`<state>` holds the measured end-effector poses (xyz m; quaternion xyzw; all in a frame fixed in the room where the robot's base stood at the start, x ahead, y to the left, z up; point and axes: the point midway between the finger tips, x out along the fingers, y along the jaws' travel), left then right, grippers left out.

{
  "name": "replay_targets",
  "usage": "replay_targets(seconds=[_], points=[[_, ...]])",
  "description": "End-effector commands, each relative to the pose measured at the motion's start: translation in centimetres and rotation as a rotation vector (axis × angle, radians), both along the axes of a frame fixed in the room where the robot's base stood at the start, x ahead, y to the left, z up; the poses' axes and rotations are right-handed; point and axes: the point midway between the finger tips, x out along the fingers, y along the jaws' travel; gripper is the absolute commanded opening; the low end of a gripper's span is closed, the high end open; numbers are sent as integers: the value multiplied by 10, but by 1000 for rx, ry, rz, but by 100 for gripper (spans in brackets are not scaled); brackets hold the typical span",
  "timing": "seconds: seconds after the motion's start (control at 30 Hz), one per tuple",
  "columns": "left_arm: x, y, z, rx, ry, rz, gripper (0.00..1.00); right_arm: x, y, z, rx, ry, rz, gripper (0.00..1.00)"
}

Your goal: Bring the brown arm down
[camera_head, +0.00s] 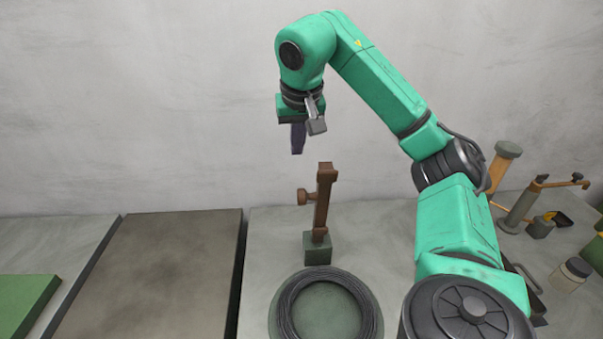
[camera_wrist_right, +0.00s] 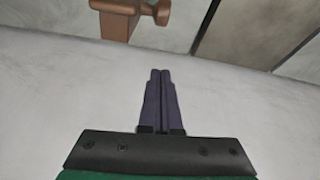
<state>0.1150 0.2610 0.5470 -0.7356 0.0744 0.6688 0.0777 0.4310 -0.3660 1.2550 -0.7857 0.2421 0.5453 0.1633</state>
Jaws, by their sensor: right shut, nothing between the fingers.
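The gripper is apart from the brown arm. My left gripper is not in view.
A coil of dark wire (camera_head: 285,315) lies on a round green plate in front of the block. A flat brown-grey panel (camera_head: 150,275) is at left, with a green slab (camera_head: 22,303) beyond it. Orange-and-grey tools (camera_head: 522,205) and a small jar (camera_head: 570,275) stand at right. A wall is behind.

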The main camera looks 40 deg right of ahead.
Motion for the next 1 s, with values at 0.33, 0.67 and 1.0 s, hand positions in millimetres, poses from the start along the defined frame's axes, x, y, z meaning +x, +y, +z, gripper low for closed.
replay_targets(seconds=[0.33, 0.67, 1.0], points=[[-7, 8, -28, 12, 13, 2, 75, 9, -6, -38, 4, 4, -1, 0], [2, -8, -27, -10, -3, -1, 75, 28, -20, -97, 2, 3, -2, 0], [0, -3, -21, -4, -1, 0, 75, -4, 3, -95, 4, 1, 0, 0]])
